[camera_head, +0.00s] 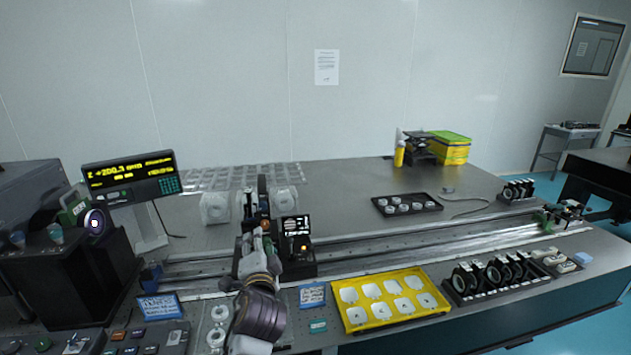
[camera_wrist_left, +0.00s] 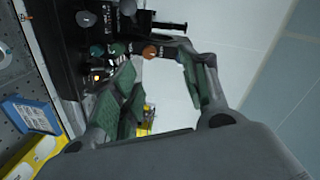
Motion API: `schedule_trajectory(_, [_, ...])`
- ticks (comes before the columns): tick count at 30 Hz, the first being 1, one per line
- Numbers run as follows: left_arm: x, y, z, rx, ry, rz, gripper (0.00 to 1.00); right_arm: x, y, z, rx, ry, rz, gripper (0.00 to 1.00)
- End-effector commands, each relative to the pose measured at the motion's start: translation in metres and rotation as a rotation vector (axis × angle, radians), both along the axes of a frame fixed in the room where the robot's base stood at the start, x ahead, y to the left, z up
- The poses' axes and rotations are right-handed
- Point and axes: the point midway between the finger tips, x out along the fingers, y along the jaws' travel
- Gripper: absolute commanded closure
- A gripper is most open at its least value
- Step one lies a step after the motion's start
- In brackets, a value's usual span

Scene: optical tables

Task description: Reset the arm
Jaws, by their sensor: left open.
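My left arm comes up from the bottom of the head view, and its left gripper (camera_head: 262,240) is in front of a black optical device (camera_head: 299,228) on the rail. In the left wrist view the fingers of the left gripper (camera_wrist_left: 160,85) are spread, with green pads and nothing between them. Black hardware with several coloured knobs (camera_wrist_left: 118,48) is just beyond the fingertips. I cannot tell whether the fingers touch it. My right gripper is not in view.
A yellow tray (camera_head: 359,321) with white parts lies right of my left arm. A rack of black-ringed lenses (camera_head: 491,275) is farther right. A digital display (camera_head: 130,174) stands at left. The rear grey tabletop (camera_head: 335,182) has free room.

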Motion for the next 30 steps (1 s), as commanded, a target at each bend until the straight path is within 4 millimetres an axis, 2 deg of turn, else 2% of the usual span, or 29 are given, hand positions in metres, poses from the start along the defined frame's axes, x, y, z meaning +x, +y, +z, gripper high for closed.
schedule_trajectory(8, [-0.043, 0.025, -0.088, -0.270, 0.213, 0.057, 0.55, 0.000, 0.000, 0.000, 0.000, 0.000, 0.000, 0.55])
schedule_trajectory(12, [-0.074, 0.034, -0.132, -0.414, 0.332, 0.100, 0.55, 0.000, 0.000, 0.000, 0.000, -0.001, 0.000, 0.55])
schedule_trajectory(18, [-0.126, 0.040, -0.185, -0.604, 0.505, 0.175, 0.55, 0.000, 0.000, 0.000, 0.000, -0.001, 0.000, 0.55])
schedule_trajectory(24, [-0.183, 0.040, -0.225, -0.765, 0.671, 0.259, 0.55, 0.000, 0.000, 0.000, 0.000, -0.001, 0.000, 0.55])
schedule_trajectory(30, [-0.221, 0.038, -0.243, -0.858, 0.778, 0.318, 0.55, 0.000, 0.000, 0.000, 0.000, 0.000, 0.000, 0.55])
